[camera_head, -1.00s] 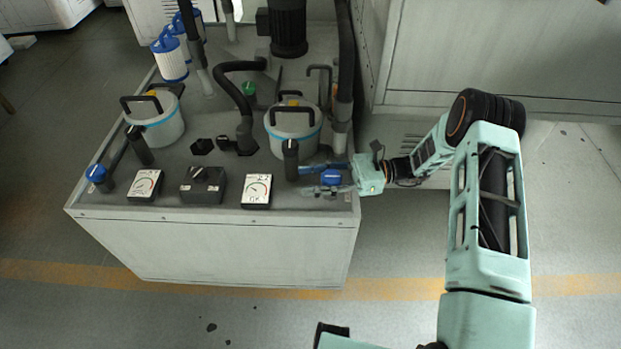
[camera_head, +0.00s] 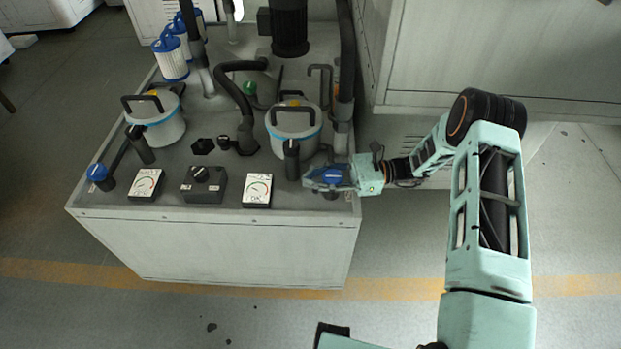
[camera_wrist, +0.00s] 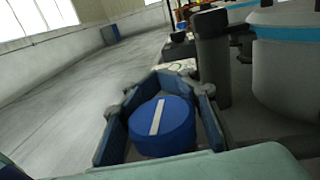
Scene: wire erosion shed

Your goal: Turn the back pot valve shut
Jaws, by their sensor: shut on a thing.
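A blue round valve knob (camera_head: 331,176) stands at the front right corner of the cabinet top, in front of the right pot (camera_head: 294,130). My gripper (camera_head: 316,178) is shut on this knob, with a finger on each side. In the wrist view the knob (camera_wrist: 162,126) sits between the fingers, and a white line on its top runs roughly away from the wrist. A second blue valve knob (camera_head: 97,172) stands at the front left corner by the left pot (camera_head: 158,125), apart from my gripper. I cannot tell from the frames which pot is called the back one.
Two dial gauges (camera_head: 257,190) (camera_head: 146,184) and a black switch box (camera_head: 204,184) stand along the cabinet's front edge. A black upright pipe (camera_head: 291,160) is close left of the held knob. Hoses and a motor (camera_head: 289,28) stand behind.

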